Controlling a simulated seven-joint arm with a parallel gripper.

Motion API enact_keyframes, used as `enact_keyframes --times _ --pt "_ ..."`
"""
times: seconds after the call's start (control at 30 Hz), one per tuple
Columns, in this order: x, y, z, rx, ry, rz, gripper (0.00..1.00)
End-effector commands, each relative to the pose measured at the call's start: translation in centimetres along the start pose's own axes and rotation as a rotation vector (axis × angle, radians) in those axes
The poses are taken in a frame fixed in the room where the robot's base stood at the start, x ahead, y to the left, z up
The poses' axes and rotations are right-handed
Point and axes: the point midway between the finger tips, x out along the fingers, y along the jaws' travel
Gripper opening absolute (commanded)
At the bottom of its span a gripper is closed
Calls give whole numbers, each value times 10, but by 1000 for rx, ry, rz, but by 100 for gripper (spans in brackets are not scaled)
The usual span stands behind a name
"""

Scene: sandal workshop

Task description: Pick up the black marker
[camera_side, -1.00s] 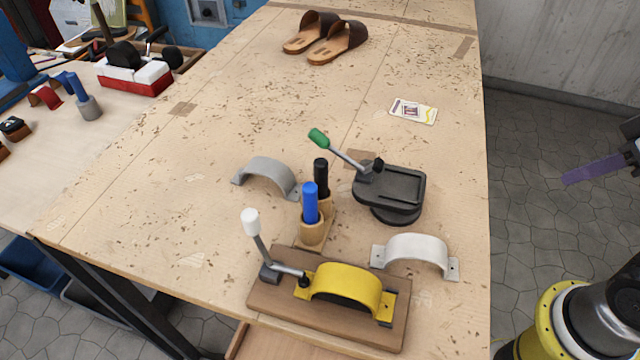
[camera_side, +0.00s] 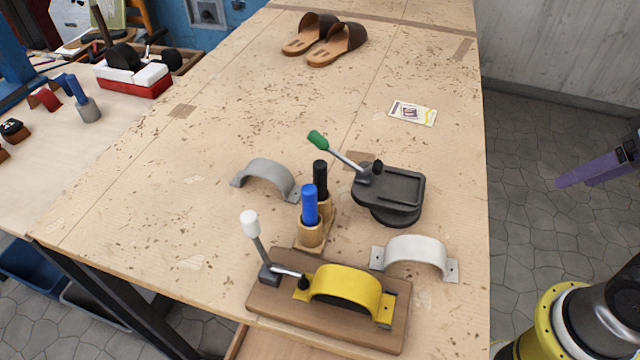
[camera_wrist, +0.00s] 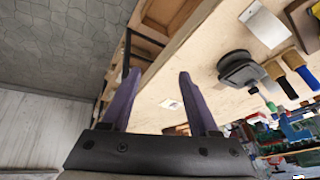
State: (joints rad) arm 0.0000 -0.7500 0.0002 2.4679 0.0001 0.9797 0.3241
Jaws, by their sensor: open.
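The black marker (camera_side: 320,178) stands upright in a wooden holder (camera_side: 306,243) near the middle of the bench, just behind the blue marker (camera_side: 310,204). In the wrist view the black marker (camera_wrist: 273,86) shows at the right, beside the blue marker (camera_wrist: 307,78). My gripper (camera_wrist: 157,73) is open and empty, its two purple fingers apart. In the side view a purple finger (camera_side: 590,171) shows at the right edge, off the bench and well away from the markers.
A black clamp base with a green-tipped lever (camera_side: 390,190) stands right of the black marker. A grey curved strap (camera_side: 266,175) lies left, a white one (camera_side: 415,251) in front. A yellow-strapped wooden fixture (camera_side: 345,287) is nearest. Sandals (camera_side: 325,38) and a card (camera_side: 413,112) lie farther back.

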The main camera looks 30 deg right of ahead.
Motion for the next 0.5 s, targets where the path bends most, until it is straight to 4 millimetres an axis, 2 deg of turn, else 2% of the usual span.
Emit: enact_keyframes --times 0.1,0.27,0.37,0.5 --pt "-27 -7 -21 265 0 -1 61" --pt "-59 -29 -57 599 -43 8 61" --pt "-76 -48 -83 791 -81 25 61" --pt "-93 -86 -121 1036 -136 69 61"
